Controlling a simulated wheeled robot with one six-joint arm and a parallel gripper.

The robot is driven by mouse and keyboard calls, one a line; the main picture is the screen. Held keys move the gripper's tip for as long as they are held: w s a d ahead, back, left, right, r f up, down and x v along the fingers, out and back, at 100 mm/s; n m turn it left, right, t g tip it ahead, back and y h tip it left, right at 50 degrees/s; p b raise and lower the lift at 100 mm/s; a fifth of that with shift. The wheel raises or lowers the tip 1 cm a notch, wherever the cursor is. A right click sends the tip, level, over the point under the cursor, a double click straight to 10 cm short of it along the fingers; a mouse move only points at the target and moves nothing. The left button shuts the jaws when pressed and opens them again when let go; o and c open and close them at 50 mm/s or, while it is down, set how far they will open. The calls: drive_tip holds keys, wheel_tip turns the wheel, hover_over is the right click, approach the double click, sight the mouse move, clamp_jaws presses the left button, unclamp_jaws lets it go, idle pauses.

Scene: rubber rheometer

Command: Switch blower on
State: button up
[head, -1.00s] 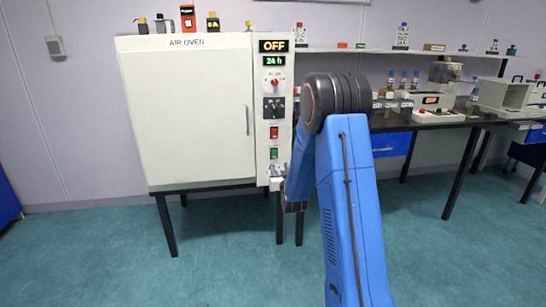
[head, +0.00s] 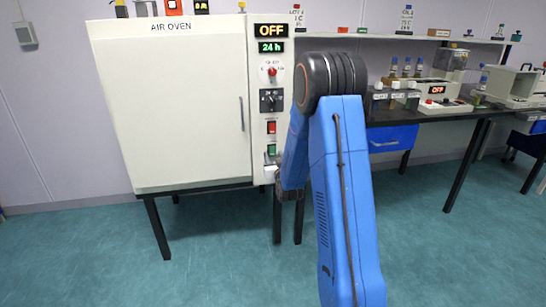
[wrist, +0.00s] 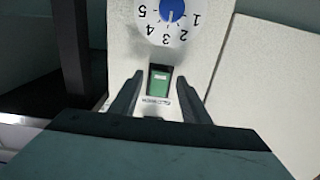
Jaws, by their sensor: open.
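The air oven (head: 185,105) stands at the left with a control panel on its right side. A green rocker switch (head: 271,150) sits low on that panel, under a red one. In the wrist view the green switch (wrist: 159,82) lies between the two dark fingers of my gripper (wrist: 160,79), with an upside-down label beside it that seems to read BLOWER. My gripper is open and holds nothing.
A blue knob (wrist: 171,10) with a numbered dial is near the green switch. The panel also has a red switch (head: 271,127), a black dial (head: 271,100) and a display (head: 271,31) reading OFF. A bench (head: 440,112) with instruments stands to the right. Floor in front is clear.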

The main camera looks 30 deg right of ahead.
drive_tip(key=c, duration=1.1)
drive_tip(key=shift+o, duration=0.2)
drive_tip(key=shift+w+f+t, duration=0.1)
drive_tip(key=shift+f+t, duration=0.05)
drive_tip(key=shift+t, duration=0.35)
drive_tip(key=o, duration=1.1)
drive_tip(key=shift+c, duration=0.2)
